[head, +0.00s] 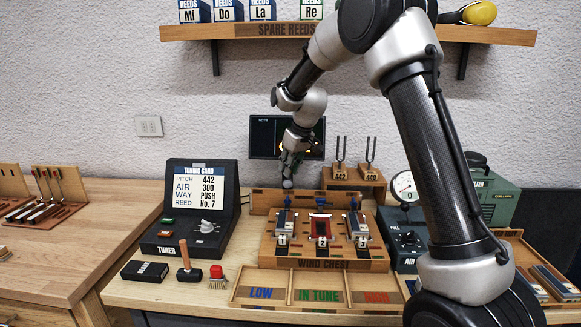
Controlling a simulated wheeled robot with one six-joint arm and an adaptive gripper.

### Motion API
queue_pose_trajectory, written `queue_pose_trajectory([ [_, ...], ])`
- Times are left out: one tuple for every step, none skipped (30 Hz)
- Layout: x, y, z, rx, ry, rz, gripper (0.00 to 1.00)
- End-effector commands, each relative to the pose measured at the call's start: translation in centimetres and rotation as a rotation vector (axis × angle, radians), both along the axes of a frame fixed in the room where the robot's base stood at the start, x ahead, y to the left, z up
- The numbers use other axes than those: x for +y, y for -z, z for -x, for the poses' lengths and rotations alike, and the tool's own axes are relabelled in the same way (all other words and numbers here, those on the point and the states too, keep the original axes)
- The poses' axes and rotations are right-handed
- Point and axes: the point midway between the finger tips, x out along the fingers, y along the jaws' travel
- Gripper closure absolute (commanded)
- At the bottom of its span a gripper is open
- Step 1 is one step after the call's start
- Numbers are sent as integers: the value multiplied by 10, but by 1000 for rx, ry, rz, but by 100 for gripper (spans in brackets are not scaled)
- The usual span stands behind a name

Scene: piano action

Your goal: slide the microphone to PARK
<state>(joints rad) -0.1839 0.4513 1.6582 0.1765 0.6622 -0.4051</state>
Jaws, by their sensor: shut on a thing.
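My gripper (289,164) reaches down behind the left part of the wind chest (325,264). It is shut on a small grey piece (288,184), which seems to be the microphone, at the rear wooden rail (265,200). The piece is small and partly covered by the fingers, so its exact shape is unclear. It stands above the leftmost of the reed units on the chest. I cannot make out a PARK mark in this view.
The tuner (190,225) with its tuning card stands to the left. Two tuning forks (355,155) stand behind right, a dark screen (270,135) behind the gripper. A gauge (405,187) and blue air box (405,240) are right. Trays (318,291) lie in front.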

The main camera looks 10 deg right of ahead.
Motion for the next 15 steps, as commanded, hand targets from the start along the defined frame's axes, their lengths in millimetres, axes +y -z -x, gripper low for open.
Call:
queue_pose_trajectory([
  [8, 0, -2, -1, -4, -1, 100],
  [15, 0, -4, -1, -5, 0, 100],
  [24, 0, -7, -1, -6, 0, 100],
  [31, 0, -9, 0, -7, 1, 100],
  [40, 0, -12, 0, -8, 0, 100],
  [50, 0, -16, -1, -6, 0, 100],
  [57, 1, -18, -1, -8, 1, 100],
  [64, 0, -20, -1, -6, 0, 100],
  [73, 0, -23, -1, -6, 0, 100],
  [79, 0, -25, -2, -5, -1, 100],
  [84, 0, -27, -2, -5, 0, 100],
  [90, 0, -29, -1, -4, 0, 100],
  [94, 0, -30, -1, -4, 0, 100],
  [96, 0, -31, -2, -4, 0, 100],
  [99, -1, -32, -2, -2, -1, 100],
])
